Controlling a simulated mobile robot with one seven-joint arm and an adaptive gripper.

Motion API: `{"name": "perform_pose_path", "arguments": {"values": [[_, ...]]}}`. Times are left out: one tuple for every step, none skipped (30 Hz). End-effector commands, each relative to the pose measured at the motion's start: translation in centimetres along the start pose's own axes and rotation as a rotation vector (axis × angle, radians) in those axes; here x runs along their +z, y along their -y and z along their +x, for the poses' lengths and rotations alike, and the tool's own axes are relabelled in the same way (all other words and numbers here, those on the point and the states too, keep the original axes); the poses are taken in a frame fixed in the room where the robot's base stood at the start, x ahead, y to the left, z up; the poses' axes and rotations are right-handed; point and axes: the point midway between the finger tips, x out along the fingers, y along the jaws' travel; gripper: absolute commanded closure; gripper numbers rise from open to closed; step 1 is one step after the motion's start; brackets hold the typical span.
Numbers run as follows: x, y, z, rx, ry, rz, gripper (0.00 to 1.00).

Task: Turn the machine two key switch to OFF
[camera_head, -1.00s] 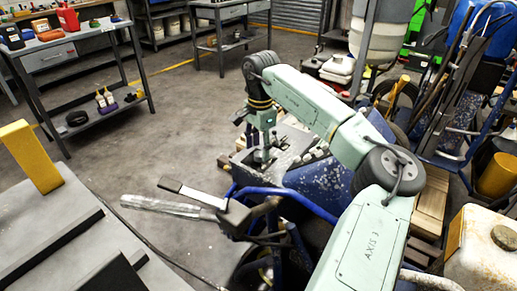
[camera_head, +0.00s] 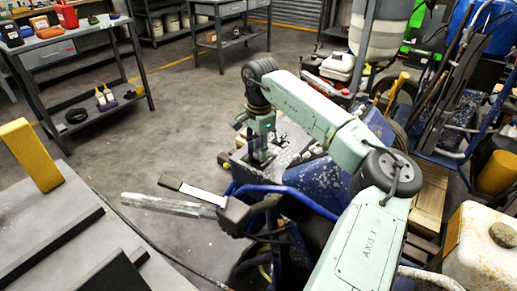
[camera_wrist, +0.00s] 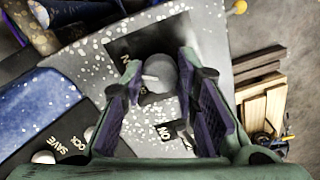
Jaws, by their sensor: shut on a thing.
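The control panel (camera_wrist: 215,20) is grey with white paint specks. On it a round grey switch (camera_wrist: 161,72) sits on a black plate, with a small light tab pointing left. The head view shows my gripper (camera_head: 260,155) at the panel (camera_head: 292,138), too small there to show the switch. No machine number is readable.
Wooden boards (camera_wrist: 262,100) lie lower at right. In the head view, blue handlebars (camera_head: 285,195) with a dark grip stand in front of the panel. Open floor lies left.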

Motion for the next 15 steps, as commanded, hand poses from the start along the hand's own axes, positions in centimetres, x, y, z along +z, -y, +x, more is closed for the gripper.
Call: {"name": "perform_pose_path", "arguments": {"values": [[0.00,-0.01,-0.01,0.000,0.000,0.000,0.87],[0.00,-0.01,-0.01,0.000,0.000,0.000,0.89],[0.00,-0.01,-0.01,0.001,0.000,0.000,0.92],[0.00,-0.01,-0.01,0.001,0.000,0.000,0.94],[0.00,-0.01,-0.01,0.001,0.000,0.000,0.96],[0.00,-0.02,-0.01,0.001,0.000,0.000,0.99],[0.00,-0.02,-0.01,0.001,0.000,0.000,1.00],[0.00,-0.02,-0.01,0.001,0.000,0.000,1.00],[0.00,-0.02,-0.01,0.001,0.000,-0.001,1.00],[0.00,-0.02,-0.01,0.001,0.000,-0.002,1.00],[0.00,-0.02,-0.01,0.001,0.000,-0.004,1.00],[-0.01,-0.02,-0.01,0.001,0.000,-0.009,1.00],[-0.01,-0.03,-0.01,0.001,0.000,-0.013,1.00],[-0.02,-0.03,0.00,0.001,0.000,-0.019,1.00],[-0.03,-0.03,0.00,0.001,0.000,-0.029,1.00]]}}
